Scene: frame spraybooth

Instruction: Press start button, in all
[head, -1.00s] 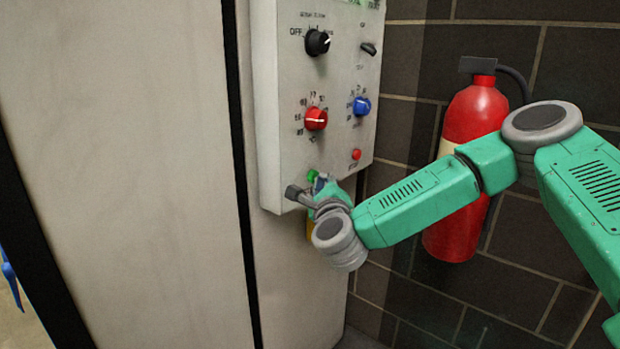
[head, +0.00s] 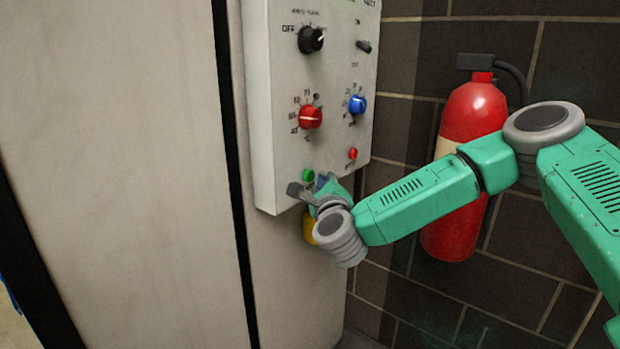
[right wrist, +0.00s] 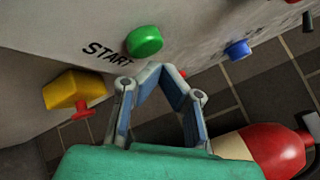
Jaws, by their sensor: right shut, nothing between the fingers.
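The green start button (head: 308,175) is at the lower left of the grey control panel (head: 268,110). In the right wrist view the green button (right wrist: 144,41) is whole, beside the word START. My right gripper (right wrist: 157,70) is shut and empty. Its fingertips are just below the button in that view; I cannot tell whether they touch it. In the head view the right gripper (head: 318,187) is at the panel's bottom edge, just under the button. My left gripper is not in view.
The panel also has a black knob (head: 311,40), a red knob (head: 310,117), a blue knob (head: 357,104) and a red button (head: 352,154). A yellow part with a red piece (right wrist: 75,90) is under the panel. A red fire extinguisher (head: 468,165) hangs on the brick wall behind my arm.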

